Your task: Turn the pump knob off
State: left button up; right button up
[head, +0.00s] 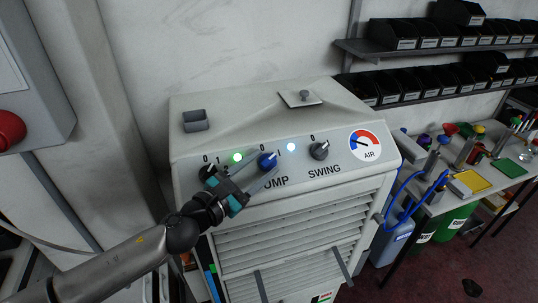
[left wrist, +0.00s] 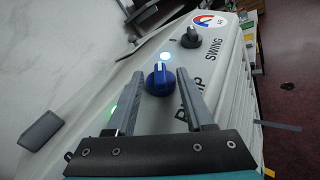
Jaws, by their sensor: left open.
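The pump knob (head: 267,161) is blue and sits on the sloped panel of a white air cooler (head: 300,215), above the partly covered PUMP label. A lit bluish-white lamp (head: 291,147) is to its right. In the left wrist view the blue knob (left wrist: 159,79) lies between and just ahead of the two fingertips. My left gripper (head: 262,169) is open, its fingers on either side of the knob with visible gaps. I cannot tell whether either finger touches it. My right gripper is not in view.
A black SWING knob (head: 319,150) is to the right. Another dark knob (head: 207,171) is at the left, partly behind my gripper, beside a lit green lamp (head: 236,158). A grey block (head: 195,121) sits on the cooler's top. A workbench (head: 440,200) stands at the right.

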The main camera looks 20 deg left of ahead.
aim_at(265, 163)
pick_arm(q)
jog(key=shift+x, duration=1.55)
jog(key=c, duration=0.8)
jog(key=shift+s+f, duration=0.1)
jog(key=shift+f, duration=0.05)
grip_shut()
